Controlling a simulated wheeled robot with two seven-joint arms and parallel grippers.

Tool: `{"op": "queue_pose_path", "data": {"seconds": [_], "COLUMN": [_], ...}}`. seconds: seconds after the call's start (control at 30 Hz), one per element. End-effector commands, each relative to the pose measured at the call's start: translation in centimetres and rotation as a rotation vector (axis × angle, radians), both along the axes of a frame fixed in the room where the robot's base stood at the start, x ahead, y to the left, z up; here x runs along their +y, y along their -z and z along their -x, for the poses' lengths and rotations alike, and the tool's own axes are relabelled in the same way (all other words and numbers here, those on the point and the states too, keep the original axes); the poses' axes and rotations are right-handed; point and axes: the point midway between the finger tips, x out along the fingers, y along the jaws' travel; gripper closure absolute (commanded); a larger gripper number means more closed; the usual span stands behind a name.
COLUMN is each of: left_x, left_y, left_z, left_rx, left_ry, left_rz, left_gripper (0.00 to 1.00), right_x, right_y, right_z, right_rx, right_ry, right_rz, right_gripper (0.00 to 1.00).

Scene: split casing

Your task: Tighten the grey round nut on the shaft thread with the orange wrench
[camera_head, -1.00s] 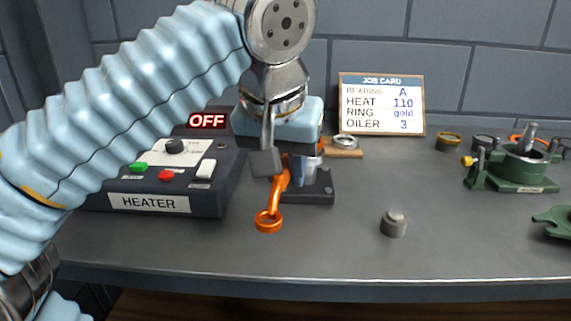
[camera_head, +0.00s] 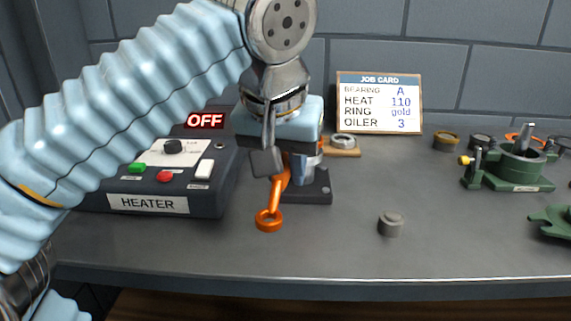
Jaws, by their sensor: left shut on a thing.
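My left gripper (camera_head: 283,163) is shut on the orange wrench (camera_head: 269,219), above a dark block-like base (camera_head: 318,189). The wrench slants down toward me, and its ring end shows below the finger. Its other end is hidden by the gripper. A bluish-grey metal upright (camera_head: 307,168), likely the shaft, shows just right of the fingers above the base. I cannot make out the grey round nut or thread there; the gripper covers that spot. My right gripper is not in view.
The heater (camera_head: 150,190), reading OFF, stands at left. A job card (camera_head: 379,103) leans at the back. A small grey stepped piece (camera_head: 391,225) stands alone at front. A green casing half (camera_head: 515,168), another green part (camera_head: 553,222) and several rings are at right.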

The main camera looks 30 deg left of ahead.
Motion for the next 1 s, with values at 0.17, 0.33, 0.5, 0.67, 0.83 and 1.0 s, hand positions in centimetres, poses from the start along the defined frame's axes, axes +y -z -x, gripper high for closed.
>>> {"op": "queue_pose_path", "data": {"seconds": [0.17,0.33,0.5,0.67,0.83,1.0], "left_x": [-0.1,0.0,0.0,-0.1,0.0,0.0], "left_y": [-1.2,-1.3,-1.2,-1.8,-3.2,-4.7], "left_z": [0.0,0.0,0.0,0.0,-0.1,-0.1], "left_rx": [-0.002,-0.001,-0.001,-0.002,-0.003,-0.002], "left_ry": [0.004,0.003,0.002,0.002,0.002,0.001], "left_rz": [0.0,-0.001,0.0,0.001,0.002,0.001], "left_gripper": [1.0,1.0,1.0,1.0,1.0,1.0], "right_x": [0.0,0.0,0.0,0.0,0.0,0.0], "right_y": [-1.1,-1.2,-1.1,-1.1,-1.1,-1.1], "right_z": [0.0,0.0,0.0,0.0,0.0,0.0], "right_rx": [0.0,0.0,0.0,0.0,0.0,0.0], "right_ry": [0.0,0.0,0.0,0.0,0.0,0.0], "right_rz": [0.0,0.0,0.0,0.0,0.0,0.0], "right_gripper": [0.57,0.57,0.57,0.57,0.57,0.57]}}
